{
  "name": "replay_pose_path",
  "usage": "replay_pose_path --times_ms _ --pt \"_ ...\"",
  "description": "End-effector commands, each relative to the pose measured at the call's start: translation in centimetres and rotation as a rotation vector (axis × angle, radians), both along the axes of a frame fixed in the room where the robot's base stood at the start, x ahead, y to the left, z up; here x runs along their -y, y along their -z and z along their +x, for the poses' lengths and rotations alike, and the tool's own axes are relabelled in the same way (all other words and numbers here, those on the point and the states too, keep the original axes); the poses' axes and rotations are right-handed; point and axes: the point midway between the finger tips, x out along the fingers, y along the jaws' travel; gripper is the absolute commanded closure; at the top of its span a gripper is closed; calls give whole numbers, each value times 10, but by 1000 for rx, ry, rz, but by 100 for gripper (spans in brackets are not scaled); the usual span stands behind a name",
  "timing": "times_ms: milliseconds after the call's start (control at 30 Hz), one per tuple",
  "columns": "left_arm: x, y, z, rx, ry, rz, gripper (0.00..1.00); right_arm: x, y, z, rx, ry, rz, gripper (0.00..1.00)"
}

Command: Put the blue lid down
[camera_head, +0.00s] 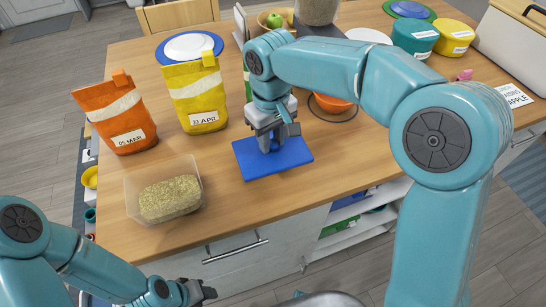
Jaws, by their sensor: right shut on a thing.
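The blue lid (292,154) is a flat blue rectangle at the front middle of the wooden table. My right gripper (269,148) points down onto its upper middle and is shut on it. The lid looks level and close to the tabletop; I cannot tell whether it touches the wood. The fingertips partly hide where they meet the lid. My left gripper (203,292) is low at the front, below the table edge, and its fingers are too small to read.
A clear container (163,190) of grain stands left of the lid. Orange (117,115) and yellow (195,95) bags stand behind it. An orange bowl (331,103) is right of the gripper. Teal (414,38) and yellow (453,37) tubs are at the back right. Wood right of the lid is bare.

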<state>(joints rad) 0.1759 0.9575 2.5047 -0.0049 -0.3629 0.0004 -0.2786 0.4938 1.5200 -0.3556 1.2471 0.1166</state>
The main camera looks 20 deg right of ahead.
Motion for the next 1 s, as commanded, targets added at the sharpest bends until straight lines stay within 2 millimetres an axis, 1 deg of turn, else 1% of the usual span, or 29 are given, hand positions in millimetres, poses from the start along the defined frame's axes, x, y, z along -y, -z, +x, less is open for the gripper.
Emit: replay_pose_path --times_ms 33,233,433,533,733,867,900,967,1000 --pt "0 1 0 0 0 0 57 1 10 -1 -4 0 0 100" --pt "0 1 0 0 0 0 57 2 29 0 -1 1 0 100" --pt "0 1 0 0 0 0 57 4 61 0 -2 1 -1 100" --pt "0 1 0 0 0 0 57 3 67 0 0 1 0 100" --pt "0 2 0 0 0 0 57 3 66 0 1 1 0 100" --pt "0 5 0 0 0 0 57 3 70 0 1 1 0 100" --pt "0 5 0 0 0 0 57 3 71 0 0 0 0 67" --pt "0 4 0 0 0 0 57 3 70 0 0 1 0 47" --pt "0 4 0 0 0 0 57 3 70 0 0 1 0 45"
